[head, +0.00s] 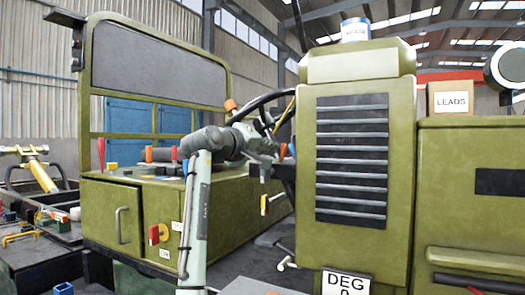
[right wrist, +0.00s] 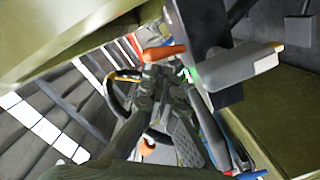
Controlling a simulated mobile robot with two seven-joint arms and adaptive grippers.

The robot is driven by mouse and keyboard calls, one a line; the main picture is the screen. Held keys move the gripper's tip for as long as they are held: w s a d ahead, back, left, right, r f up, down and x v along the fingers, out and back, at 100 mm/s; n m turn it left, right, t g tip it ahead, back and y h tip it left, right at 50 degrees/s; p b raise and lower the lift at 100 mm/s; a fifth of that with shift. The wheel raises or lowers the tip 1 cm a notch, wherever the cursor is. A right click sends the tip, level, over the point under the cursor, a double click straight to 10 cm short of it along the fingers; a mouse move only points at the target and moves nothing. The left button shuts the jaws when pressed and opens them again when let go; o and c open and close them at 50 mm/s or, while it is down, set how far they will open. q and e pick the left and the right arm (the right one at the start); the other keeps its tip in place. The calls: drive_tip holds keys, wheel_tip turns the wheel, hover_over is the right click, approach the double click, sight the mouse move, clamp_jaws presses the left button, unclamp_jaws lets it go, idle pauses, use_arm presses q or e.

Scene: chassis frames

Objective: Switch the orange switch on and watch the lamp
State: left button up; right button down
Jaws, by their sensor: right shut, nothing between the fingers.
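The orange switch (head: 283,151) shows in the head view as a small orange tip at the left side of the green cowl, by a dark bracket. In the right wrist view an orange lever (right wrist: 163,52) sticks out from a dark box, just beyond my fingers. My right gripper (head: 268,146) is shut and empty, close to the switch; it also shows in the right wrist view (right wrist: 155,76). I cannot tell whether it touches the lever. A round, dark-faced lamp (head: 507,66) at the upper right shows no clear glow. My left gripper is not in view.
The steering wheel (head: 257,103) is just behind my right gripper. A yellow-tipped handle (head: 265,204) hangs below it. A green console (head: 125,215) with several coloured levers stands left.

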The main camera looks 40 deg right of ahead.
drive_tip(key=v, duration=1.2)
drive_tip(key=shift+w, duration=0.1)
idle(0.4)
